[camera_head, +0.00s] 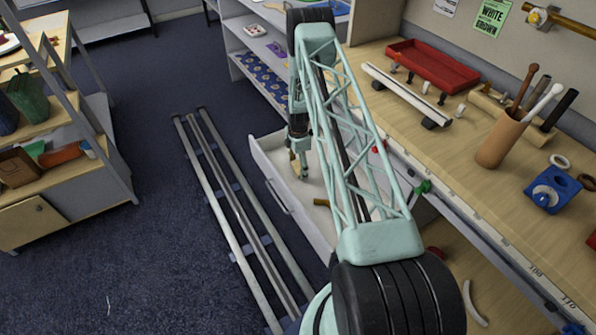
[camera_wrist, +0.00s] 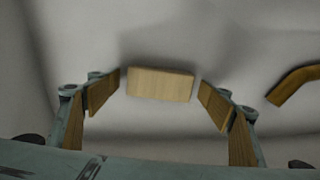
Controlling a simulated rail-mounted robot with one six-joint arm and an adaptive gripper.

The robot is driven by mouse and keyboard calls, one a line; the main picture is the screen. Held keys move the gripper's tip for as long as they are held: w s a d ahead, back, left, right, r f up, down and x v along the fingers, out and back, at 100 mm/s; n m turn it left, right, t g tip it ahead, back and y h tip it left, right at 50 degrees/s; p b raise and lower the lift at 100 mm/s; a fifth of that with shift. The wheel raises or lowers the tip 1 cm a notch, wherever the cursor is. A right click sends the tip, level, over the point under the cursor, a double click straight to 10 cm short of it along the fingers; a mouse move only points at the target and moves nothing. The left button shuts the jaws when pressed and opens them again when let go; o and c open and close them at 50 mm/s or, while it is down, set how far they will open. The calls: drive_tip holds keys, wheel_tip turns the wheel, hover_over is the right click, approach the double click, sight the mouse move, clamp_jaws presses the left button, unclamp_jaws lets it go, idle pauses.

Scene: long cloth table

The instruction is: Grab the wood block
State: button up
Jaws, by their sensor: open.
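The wood block (camera_wrist: 160,84) is a pale rectangular piece lying on the light floor of an open drawer (camera_head: 266,165). In the wrist view it lies between and just beyond my two fingertips, with a narrow gap at each side. My gripper (camera_head: 300,168) is open and empty, its wood-coloured finger pads spread to the left and right of the block. In the head view my gripper reaches down into the drawer, and I cannot make out the block there.
A curved brown wooden piece (camera_wrist: 292,84) lies in the drawer to the right of the block; its end shows in the head view (camera_head: 322,202). Drawer walls stand close around my gripper. The workbench (camera_head: 455,135) with tools is at right, a shelf (camera_head: 50,180) at left.

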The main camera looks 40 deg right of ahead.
sight(298, 168)
drive_tip(key=shift+c, duration=0.5)
drive_tip(key=c, duration=0.8)
drive_tip(key=shift+r, duration=0.1)
drive_tip(key=shift+c, duration=0.4)
drive_tip(key=shift+r+p, duration=0.4)
drive_tip(key=shift+r, duration=1.15)
drive_tip(key=shift+s+a+r, duration=0.15)
drive_tip(key=shift+s, duration=0.05)
drive_tip(key=s+a, duration=0.2)
drive_tip(key=s, duration=0.2)
drive_tip(key=s+a+r+p, duration=0.1)
drive_tip(key=s+a, duration=0.2)
drive_tip(key=s, duration=0.1)
drive_tip(key=s+a+p, duration=0.1)
drive_tip(key=s+a, duration=0.2)
drive_tip(key=s, duration=0.2)
drive_tip(key=shift+a+r, duration=0.2)
